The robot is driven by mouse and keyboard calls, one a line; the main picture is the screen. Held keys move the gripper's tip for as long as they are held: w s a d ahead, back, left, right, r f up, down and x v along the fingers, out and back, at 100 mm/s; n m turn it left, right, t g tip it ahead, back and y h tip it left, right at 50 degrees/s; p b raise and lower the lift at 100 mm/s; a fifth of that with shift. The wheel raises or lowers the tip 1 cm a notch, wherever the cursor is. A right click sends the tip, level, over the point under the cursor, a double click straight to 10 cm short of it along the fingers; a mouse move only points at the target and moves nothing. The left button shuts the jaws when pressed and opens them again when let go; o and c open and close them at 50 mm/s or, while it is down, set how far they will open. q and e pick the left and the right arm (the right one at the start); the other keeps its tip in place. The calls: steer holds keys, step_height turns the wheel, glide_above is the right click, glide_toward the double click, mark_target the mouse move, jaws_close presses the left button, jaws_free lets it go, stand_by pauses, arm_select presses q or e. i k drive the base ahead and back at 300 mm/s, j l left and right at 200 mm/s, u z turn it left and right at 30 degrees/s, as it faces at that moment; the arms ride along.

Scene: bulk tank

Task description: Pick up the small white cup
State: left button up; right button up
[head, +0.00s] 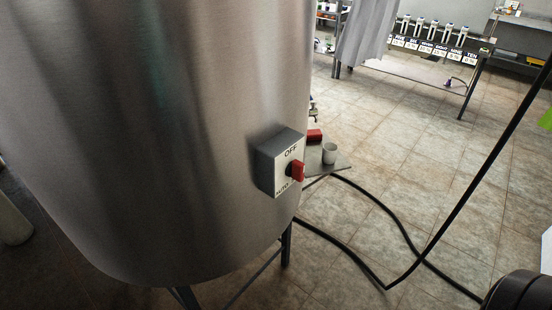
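The big steel tank (170,120) fills the left half, with an OFF/AUTO switch box (280,162) and red knob. A red object (314,136) lies beside the cup. Black hoses (375,203) cross the tiled floor. Tables (425,75) stand behind. Floor at right is mostly clear.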

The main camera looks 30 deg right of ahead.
mark_target(329, 154)
steer(key=l+z, duration=0.1)
steer(key=z, duration=0.5)
steer(key=l+z, duration=0.1)
steer(key=z, duration=0.5)
steer(key=i+z, duration=0.1)
steer(key=z, duration=0.5)
steer(key=i+z, duration=0.1)
steer(key=z, duration=0.55)
steer(key=l+z, duration=0.1)
steer(key=z, duration=0.5)
steer(key=i+j+z, duration=0.1)
steer(key=z, duration=0.5)
steer(key=i+z, duration=0.1)
steer(key=z, duration=0.5)
steer(key=j+z, duration=0.15)
steer(key=z, duration=0.45)
steer(key=i+j+z, duration=0.1)
steer(key=j, duration=0.3)
steer(key=i+j+z, duration=0.1)
steer(key=j, duration=0.3)
